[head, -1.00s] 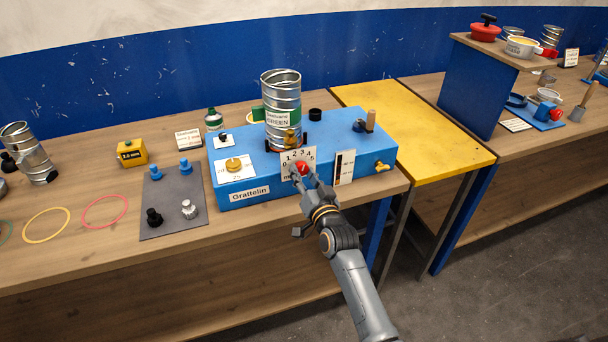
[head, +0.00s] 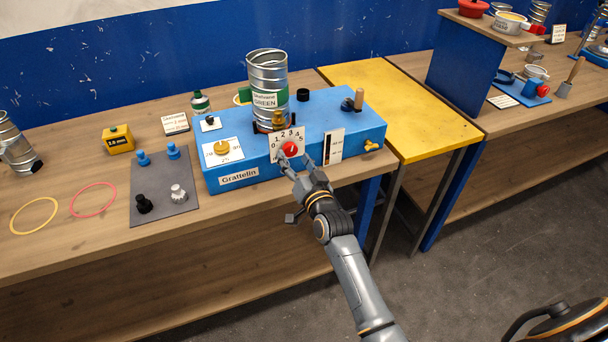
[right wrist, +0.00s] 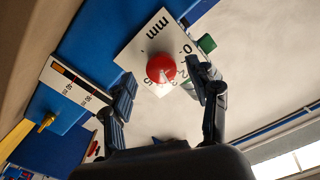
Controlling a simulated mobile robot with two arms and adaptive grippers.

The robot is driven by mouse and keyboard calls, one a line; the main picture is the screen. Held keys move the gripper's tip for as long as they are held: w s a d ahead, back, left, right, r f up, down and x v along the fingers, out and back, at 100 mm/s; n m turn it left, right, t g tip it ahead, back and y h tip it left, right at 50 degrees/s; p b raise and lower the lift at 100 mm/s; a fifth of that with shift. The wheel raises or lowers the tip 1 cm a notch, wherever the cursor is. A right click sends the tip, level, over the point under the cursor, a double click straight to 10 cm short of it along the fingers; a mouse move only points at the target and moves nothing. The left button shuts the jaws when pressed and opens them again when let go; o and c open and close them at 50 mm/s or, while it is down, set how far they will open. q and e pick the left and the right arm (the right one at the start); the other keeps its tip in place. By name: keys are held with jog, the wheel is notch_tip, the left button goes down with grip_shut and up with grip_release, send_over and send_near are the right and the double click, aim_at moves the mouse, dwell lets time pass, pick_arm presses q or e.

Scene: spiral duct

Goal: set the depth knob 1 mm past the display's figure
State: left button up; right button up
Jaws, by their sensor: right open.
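The red depth knob (head: 290,148) sits on a white dial plate (head: 276,154) marked 0 to 5 on the front of the blue Grattelin machine (head: 240,181). It also shows in the right wrist view (right wrist: 160,67), with a pale mark on its face; I cannot read its exact setting. The yellow display box (head: 119,139) stands on the bench at left; its figure in mm is too small to read surely. My right gripper (head: 299,164) is open and empty, just in front of and below right of the knob. My left gripper is out of view.
A metal duct (head: 268,84) labelled GREEN stands on the machine. A yellow knob (head: 221,147) and a scale strip (head: 334,146) flank the dial. A grey mat (head: 163,205) with small knobs lies left. The yellow table (head: 395,105) is bare.

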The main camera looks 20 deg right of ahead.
jog(key=s, duration=1)
jog(key=shift+s+d, duration=0.15)
jog(key=shift+d, duration=0.05)
jog(key=s+a+f+n+g, duration=0.1)
jog(key=s+f+g, duration=0.25)
jog(key=f, duration=0.85)
jog(key=s+a+f+n+g, duration=0.15)
jog(key=s+f, duration=0.35)
jog(key=f, duration=0.6)
jog(key=s+f+n+g, duration=0.1)
jog(key=s+f+g, duration=0.25)
jog(key=f, duration=0.85)
jog(key=s+d+f+n+g, duration=0.1)
jog(key=s+d+f+g, duration=0.1)
jog(key=s+f, duration=0.5)
jog(key=s+d+f+n+g+b, duration=0.1)
jog(key=s+f, duration=0.5)
jog(key=s, duration=1)
jog(key=s+d+f+n+g, duration=0.1)
jog(key=s+f+g, duration=0.4)
jog(key=s, duration=0.7)
notch_tip(320, 180, down, 3)
jog(key=shift+s+d+r+n+h, duration=0.2)
jog(key=shift+d+n+h, duration=0.15)
jog(key=shift+d, duration=0.55)
